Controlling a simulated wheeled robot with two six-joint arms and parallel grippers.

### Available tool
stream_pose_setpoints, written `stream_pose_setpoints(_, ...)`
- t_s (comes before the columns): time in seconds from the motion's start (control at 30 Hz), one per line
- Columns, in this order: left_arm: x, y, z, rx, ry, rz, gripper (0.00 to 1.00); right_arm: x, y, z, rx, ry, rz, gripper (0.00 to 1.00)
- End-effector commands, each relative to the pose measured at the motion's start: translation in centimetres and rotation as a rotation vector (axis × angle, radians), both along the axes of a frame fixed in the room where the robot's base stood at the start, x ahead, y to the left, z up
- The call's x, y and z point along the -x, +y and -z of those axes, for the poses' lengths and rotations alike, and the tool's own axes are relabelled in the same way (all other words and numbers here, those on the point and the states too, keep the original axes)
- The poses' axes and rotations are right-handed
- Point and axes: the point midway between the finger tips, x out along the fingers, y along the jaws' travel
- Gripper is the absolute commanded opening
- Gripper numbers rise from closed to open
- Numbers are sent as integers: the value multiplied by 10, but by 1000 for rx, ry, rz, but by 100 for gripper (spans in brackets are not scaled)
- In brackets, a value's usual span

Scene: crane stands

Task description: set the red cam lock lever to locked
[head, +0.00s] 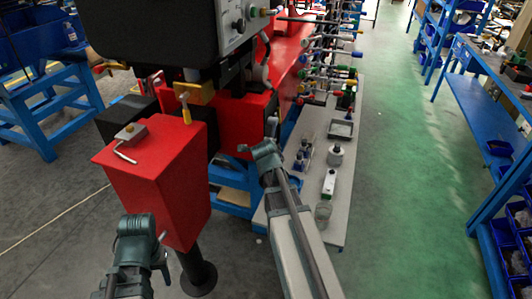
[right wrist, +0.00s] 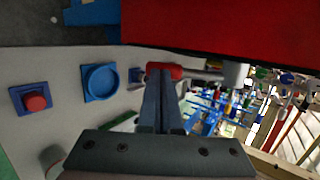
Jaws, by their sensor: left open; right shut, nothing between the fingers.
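In the right wrist view a small red piece (right wrist: 165,70), which looks like the red lever, lies right at the tips of my right gripper (right wrist: 161,80). It joins a pale grey rod running right. The fingers are shut with nothing between them; they overlap the red piece in the picture, and I cannot tell whether they touch it. In the head view my right gripper (head: 271,128) is beside the red machine (head: 240,120), and I cannot make out the lever there. My left gripper (head: 160,240) is open and empty, in front of the red pedestal box (head: 160,170).
A grey table (head: 305,205) with bottles and a tray (head: 341,129) stands right of my right arm. Beyond it is a rack of coloured handles (head: 335,55). The right wrist view shows a blue ring (right wrist: 101,82) and a red button (right wrist: 36,102). The green floor (head: 400,170) is clear.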

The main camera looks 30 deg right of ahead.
Motion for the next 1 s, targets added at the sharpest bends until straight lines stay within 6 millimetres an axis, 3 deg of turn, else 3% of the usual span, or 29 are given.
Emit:
stream_pose_setpoints(0.17, 0, 0, 15, 0, 0, 0, 52, -6, -7, 14, 4, -3, 1, 0)
stream_pose_setpoints(0.37, 0, 0, 51, 0, 0, 0, 52, -13, -15, 30, 89, -74, 2, 0)
stream_pose_setpoints(1.0, 0, 0, 59, 0, 0, 0, 52, -29, -34, 35, 101, -86, 1, 0)
